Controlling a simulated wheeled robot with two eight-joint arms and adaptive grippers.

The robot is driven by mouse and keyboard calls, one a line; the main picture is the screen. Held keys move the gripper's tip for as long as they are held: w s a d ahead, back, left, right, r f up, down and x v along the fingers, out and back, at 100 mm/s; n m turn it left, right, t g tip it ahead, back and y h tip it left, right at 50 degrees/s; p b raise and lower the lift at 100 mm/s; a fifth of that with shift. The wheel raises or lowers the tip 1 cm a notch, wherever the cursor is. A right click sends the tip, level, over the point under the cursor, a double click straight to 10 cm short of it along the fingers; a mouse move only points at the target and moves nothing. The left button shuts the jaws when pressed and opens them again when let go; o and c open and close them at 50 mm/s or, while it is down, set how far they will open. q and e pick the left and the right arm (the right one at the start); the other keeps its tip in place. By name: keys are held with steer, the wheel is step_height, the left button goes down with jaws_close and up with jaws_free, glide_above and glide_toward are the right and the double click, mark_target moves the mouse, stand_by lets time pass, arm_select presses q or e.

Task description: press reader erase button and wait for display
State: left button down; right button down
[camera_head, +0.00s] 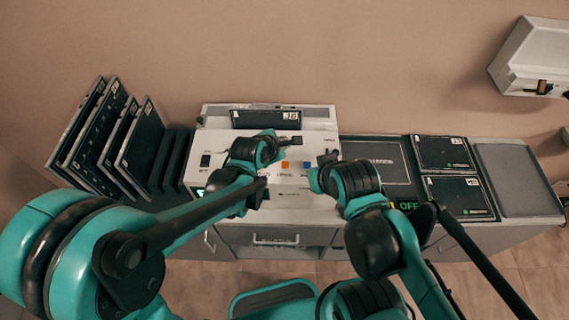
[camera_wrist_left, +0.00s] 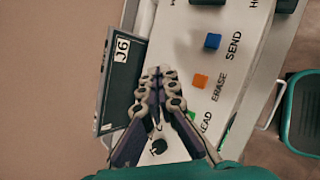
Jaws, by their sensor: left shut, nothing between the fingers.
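The reader (camera_head: 225,140) is a white console on the counter. Its orange erase button (camera_head: 285,165) sits on the top panel beside a blue send button (camera_head: 306,165). In the left wrist view the orange button (camera_wrist_left: 200,81) is beside the word ERASE, with the blue button (camera_wrist_left: 212,41) above and a green button (camera_wrist_left: 191,116) partly hidden below. My left gripper (camera_head: 297,140) is shut and empty above the panel, behind the orange button. Its fingertips (camera_wrist_left: 157,71) appear apart from that button. My right gripper (camera_head: 328,157) is near the panel's right side; its jaws are unclear.
A dark plate labelled J6 (camera_head: 266,118) stands at the reader's back. Dark plates (camera_head: 110,135) lean in a rack at left. Flat plates (camera_head: 443,153) and a grey tray (camera_head: 510,178) lie at right. Green OFF lettering (camera_head: 405,205) shows at the front edge.

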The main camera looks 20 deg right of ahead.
arm_select(q)
steer(key=b, duration=0.6)
glide_above(284, 166)
step_height(284, 166, down, 8)
steer(key=shift+d+r, duration=0.1)
steer(key=shift+f+b, duration=0.45)
steer(key=shift+b, duration=0.05)
stand_by(0.6)
steer(key=shift+f+b, duration=0.4)
steer(key=shift+b, duration=0.05)
steer(key=shift+f+b, duration=0.5)
steer(key=shift+f, duration=0.05)
stand_by(0.5)
stand_by(0.4)
steer(key=shift+r+p, duration=0.7)
steer(key=shift+r, duration=0.3)
